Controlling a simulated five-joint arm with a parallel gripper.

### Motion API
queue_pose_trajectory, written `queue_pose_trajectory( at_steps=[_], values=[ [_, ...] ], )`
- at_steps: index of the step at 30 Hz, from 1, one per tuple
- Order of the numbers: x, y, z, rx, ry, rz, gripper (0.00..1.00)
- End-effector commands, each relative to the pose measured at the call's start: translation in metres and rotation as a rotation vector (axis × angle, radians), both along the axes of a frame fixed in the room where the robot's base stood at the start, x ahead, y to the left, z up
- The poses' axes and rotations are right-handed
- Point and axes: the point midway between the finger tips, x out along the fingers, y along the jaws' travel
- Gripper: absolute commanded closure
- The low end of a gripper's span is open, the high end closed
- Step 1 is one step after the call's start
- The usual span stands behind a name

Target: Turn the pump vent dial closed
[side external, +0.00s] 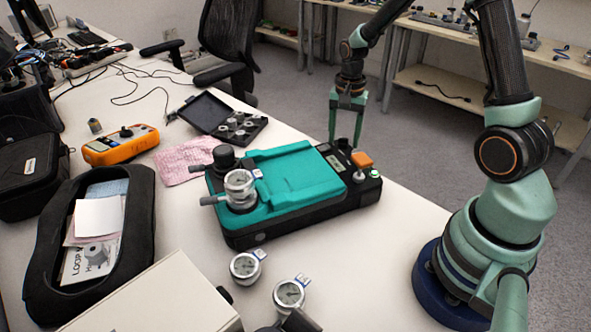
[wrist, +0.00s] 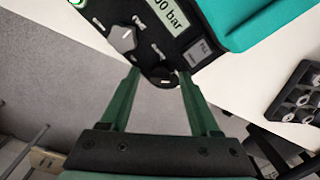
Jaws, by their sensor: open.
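The pump (side external: 295,185) is a teal and black unit lying on the white table. Its black control panel shows close up in the wrist view (wrist: 185,48), with a display reading "bar". A round black dial (wrist: 162,77) with a light mark sits at the panel's edge. A grey pointed knob (wrist: 122,38) sits farther along the panel. The small labels are unreadable, so I cannot tell which is the vent dial. My gripper (side external: 345,142) points down over the panel's far end. In the wrist view its open fingers (wrist: 158,72) stand either side of the black dial; contact is unclear.
A gauge (side external: 240,185) stands on the pump's left end. Two loose gauges (side external: 245,267) (side external: 289,294) lie in front. An orange meter (side external: 122,145), pink cloth (side external: 185,160) and open case (side external: 222,120) are at left and behind. Table right of the pump is clear.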

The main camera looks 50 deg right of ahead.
Motion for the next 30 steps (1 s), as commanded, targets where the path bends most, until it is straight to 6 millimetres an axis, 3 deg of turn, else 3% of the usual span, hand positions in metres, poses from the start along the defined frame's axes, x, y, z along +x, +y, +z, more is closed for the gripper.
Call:
queue_pose_trajectory(
  at_steps=[4,5,9,20,30],
  values=[
    [-0.0001,0.0001,0.0001,0.000,0.000,0.000,0.37],
    [-0.0001,0.0001,0.0001,0.000,0.000,0.000,0.45],
    [-0.0001,0.0001,0.0003,0.000,0.000,0.000,0.99],
    [-0.0001,0.0000,0.0006,0.000,0.000,0.032,1.00],
    [0.0001,-0.0005,0.0011,0.000,0.000,0.243,1.00]
  ],
)
